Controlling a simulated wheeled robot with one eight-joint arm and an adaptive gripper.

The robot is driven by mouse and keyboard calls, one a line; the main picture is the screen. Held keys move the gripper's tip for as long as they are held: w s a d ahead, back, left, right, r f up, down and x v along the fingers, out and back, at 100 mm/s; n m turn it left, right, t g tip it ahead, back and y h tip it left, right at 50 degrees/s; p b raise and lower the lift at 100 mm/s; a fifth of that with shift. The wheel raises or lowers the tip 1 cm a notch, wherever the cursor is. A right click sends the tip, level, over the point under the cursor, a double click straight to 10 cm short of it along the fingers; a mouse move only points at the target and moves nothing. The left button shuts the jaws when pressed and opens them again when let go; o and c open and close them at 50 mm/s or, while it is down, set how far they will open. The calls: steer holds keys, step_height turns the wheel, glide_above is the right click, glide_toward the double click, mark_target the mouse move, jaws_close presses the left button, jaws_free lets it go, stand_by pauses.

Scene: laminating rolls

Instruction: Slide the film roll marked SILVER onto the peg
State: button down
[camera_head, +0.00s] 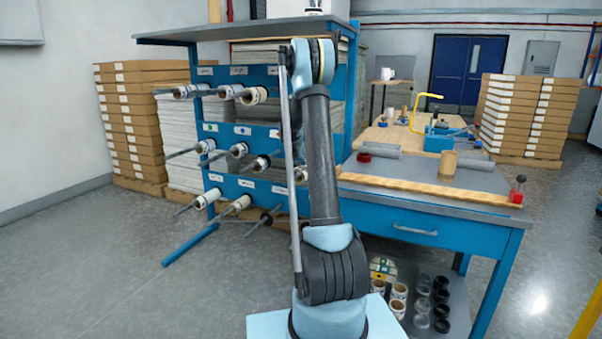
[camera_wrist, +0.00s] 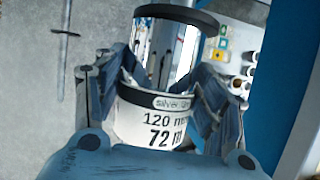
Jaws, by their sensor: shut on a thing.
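The film roll (camera_wrist: 165,118) is in the wrist view, with a shiny silver body, a dark band at its far end and a white label reading "silver", "120 mm" and "72 m". My gripper (camera_wrist: 160,78) is shut on it, one finger on each side. In the head view my arm hides the gripper and the roll. The blue rack (camera_head: 232,132) stands left of my arm, with several dark pegs pointing out to the left, many carrying rolls such as a white roll (camera_head: 236,206). I cannot tell which peg is meant.
A blue workbench (camera_head: 400,215) with a wooden strip along it is right of my arm. Its lower shelf (camera_head: 455,290) holds several rolls and dark cups. Stacked boxes (camera_head: 130,122) stand left of the rack. The floor at front left is clear.

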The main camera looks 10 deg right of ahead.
steer(key=shift+w+a, duration=0.1)
steer(key=shift+c, duration=1.4)
jaws_free()
steer(key=shift+f, duration=0.1)
